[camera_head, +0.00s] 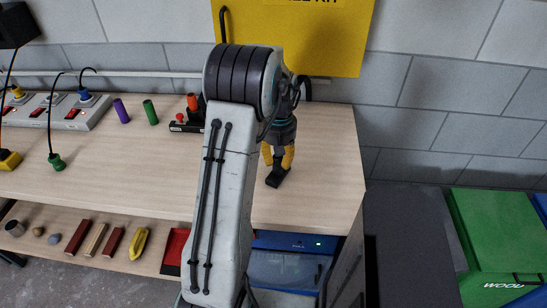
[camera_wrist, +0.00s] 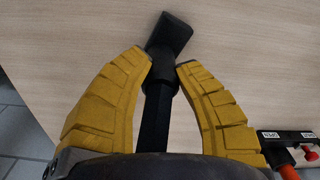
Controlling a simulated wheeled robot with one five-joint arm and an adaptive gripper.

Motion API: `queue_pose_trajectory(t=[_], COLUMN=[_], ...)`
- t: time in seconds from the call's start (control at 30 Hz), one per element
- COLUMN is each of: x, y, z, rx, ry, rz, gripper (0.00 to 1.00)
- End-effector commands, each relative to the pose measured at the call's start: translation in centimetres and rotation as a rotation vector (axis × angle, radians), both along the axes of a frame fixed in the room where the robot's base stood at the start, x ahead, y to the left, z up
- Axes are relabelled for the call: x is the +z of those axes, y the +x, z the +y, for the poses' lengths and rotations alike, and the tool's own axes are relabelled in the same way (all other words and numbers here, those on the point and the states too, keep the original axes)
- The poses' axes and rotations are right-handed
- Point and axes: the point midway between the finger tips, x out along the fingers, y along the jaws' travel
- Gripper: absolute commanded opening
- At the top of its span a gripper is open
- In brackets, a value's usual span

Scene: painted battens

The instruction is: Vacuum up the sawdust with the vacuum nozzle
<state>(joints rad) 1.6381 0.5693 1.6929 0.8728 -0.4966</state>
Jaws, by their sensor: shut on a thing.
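The black vacuum nozzle (camera_head: 278,178) is held by my gripper (camera_head: 279,155) over the right part of the wooden workbench (camera_head: 330,135). In the wrist view the yellow fingers of my gripper (camera_wrist: 162,62) are shut around the neck of the nozzle (camera_wrist: 170,36), whose flat head sticks out past the fingertips. The nozzle head is at or just above the bench top; I cannot tell whether it touches. I see no sawdust in either view; my arm hides part of the bench.
A black switch box (camera_head: 187,127) with a red button, an orange-red cylinder (camera_head: 193,103), green (camera_head: 150,112) and purple (camera_head: 121,110) cylinders and a power strip (camera_head: 58,112) stand left. A lower shelf (camera_head: 70,225) holds small pieces. A green bin (camera_head: 490,230) stands right.

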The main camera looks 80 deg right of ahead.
Motion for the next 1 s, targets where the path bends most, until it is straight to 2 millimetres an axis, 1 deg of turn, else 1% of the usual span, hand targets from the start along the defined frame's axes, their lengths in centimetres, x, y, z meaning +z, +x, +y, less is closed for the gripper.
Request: queue_pose_trajectory(t=[0.03, 0.3, 0.47, 0.57, 0.9, 1.0], x=[-0.3, -0.2, 0.0, 0.0, 0.2, 0.3], y=[-0.1, -0.1, 0.0, 0.4, 2.6, 3.0], z=[0.2, 1.6, 2.0, 1.9, 2.0, 2.1], rx=[-0.001, 0.000, 0.001, 0.001, 0.003, 0.001], ry=[0.004, 0.008, 0.007, 0.007, 0.004, 0.004], rz=[0.000, -0.001, 0.000, 0.000, 0.000, -0.001], gripper=[0.00, 0.00, 0.00, 0.00, 0.00, 0.00])
